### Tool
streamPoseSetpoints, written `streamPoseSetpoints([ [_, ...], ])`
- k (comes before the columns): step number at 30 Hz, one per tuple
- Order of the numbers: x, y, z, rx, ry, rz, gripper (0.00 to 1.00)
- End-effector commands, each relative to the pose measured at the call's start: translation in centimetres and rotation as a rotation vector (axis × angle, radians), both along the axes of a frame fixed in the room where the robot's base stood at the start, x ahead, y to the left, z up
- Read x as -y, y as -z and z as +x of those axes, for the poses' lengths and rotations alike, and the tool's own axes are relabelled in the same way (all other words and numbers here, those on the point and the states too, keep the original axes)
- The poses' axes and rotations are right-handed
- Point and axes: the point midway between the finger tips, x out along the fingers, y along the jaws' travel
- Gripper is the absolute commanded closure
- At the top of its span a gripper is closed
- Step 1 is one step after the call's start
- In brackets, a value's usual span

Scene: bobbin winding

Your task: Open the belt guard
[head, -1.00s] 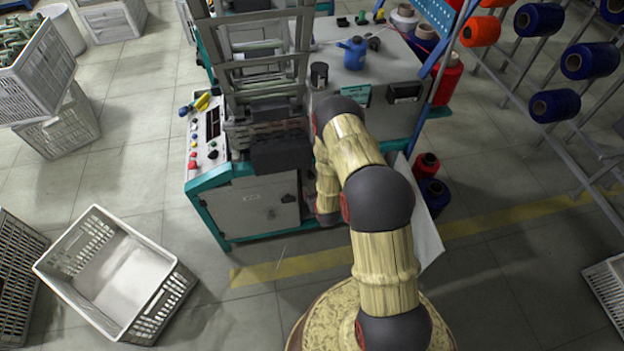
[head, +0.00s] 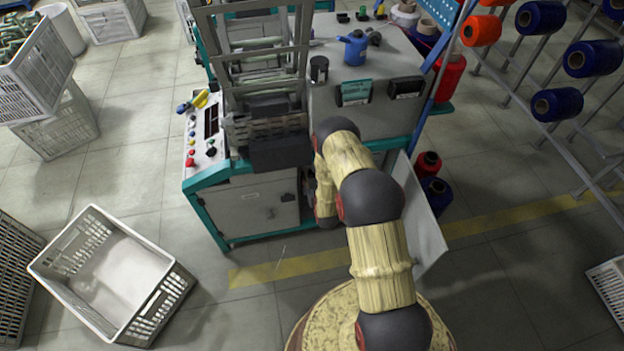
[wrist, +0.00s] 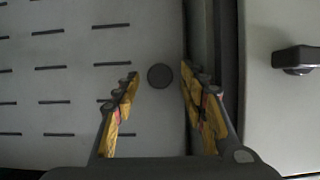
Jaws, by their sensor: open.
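In the wrist view a pale slotted panel, seemingly the belt guard (wrist: 60,95), fills the left side, with a round black knob (wrist: 160,76) near its right edge. My gripper (wrist: 160,82) is open, with its yellow-padded fingers on either side of the knob. The knob shows clear of both fingers; its distance in depth is hard to judge. In the head view my arm hides the gripper and knob. A pale flat panel (head: 424,222) sticks out from the machine's right side behind my arm; I cannot tell for sure whether it is the same guard.
A dark gap separates the slotted panel from a grey door with a black handle (wrist: 296,58). The machine's front cabinet (head: 245,210) stands left of my arm. Spools (head: 428,165) stand on the floor at right. A white crate (head: 110,285) lies left, with bare floor between.

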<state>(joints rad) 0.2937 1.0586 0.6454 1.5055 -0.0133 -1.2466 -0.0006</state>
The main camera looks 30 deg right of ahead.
Motion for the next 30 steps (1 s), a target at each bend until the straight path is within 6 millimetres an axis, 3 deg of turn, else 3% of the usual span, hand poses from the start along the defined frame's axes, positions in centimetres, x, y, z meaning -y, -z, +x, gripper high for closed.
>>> streamPoseSetpoints([
  [11,0.16,0.22,0.6,-0.001,0.0,0.0,0.57],
  [30,0.14,0.23,0.58,-0.001,-0.001,0.001,0.94],
])
